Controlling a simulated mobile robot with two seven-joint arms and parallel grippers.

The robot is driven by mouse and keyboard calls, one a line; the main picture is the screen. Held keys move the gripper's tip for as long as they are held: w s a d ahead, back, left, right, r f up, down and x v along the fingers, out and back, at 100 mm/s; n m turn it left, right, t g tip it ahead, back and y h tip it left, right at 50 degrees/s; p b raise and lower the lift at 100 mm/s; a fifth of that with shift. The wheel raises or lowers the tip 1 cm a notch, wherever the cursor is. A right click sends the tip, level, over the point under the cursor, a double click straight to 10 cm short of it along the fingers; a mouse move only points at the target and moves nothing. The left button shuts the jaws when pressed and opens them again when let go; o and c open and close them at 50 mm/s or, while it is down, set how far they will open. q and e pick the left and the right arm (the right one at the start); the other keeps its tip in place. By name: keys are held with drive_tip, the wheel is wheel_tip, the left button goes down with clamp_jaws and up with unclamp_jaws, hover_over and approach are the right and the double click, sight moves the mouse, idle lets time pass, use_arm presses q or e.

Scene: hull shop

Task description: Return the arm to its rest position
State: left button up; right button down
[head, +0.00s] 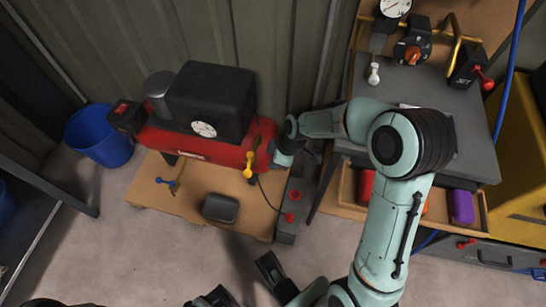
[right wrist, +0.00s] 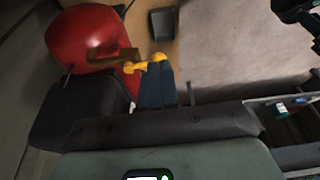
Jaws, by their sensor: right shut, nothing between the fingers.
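My right arm reaches up and left across the head view. Its wrist hangs beside the right end of a red air compressor (head: 190,143). The right gripper (head: 279,160) is small and partly hidden there. In the right wrist view the dark fingers of the right gripper (right wrist: 157,84) are shut with nothing between them. Their tips lie close to a yellow valve handle (right wrist: 148,63); I cannot tell whether they touch. The handle also shows in the head view (head: 248,165). Dark parts at the bottom edge seem to be my left gripper (head: 240,285), cut off and unclear.
The compressor stands on a wooden board (head: 150,190) with a dark box (head: 221,208). A blue bucket (head: 98,135) stands left. A grey bench (head: 470,125) with a gauge (head: 395,7), red knob and open drawer is right. Concrete floor (head: 120,260) is clear in front.

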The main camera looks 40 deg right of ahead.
use_arm(q)
wheel_tip(320, 180, up, 15)
drive_tip(key=s+d+g+p, duration=0.1)
drive_tip(key=s+p, duration=0.1)
drive_tip(key=p, duration=1.3)
drive_tip(key=shift+s+g, duration=0.2)
drive_tip(key=shift+g, duration=0.1)
use_arm(e)
drive_tip(key=s+a+f+m+g, duration=0.1)
drive_tip(key=s+a+f+m, duration=0.2)
drive_tip(key=s, duration=0.4)
drive_tip(key=s+a+f+m+g, duration=0.1)
drive_tip(key=s+a+f+m, duration=0.2)
drive_tip(key=s+a+m, duration=0.2)
drive_tip(key=s+a+f+m+g+y, duration=0.1)
drive_tip(key=s+a+f+m, duration=0.2)
drive_tip(key=s+a, duration=0.4)
drive_tip(key=shift+s+a+f+m, duration=0.2)
drive_tip(key=shift+s+m, duration=0.5)
drive_tip(key=shift+s, duration=0.55)
use_arm(q)
drive_tip(key=shift+d, duration=0.1)
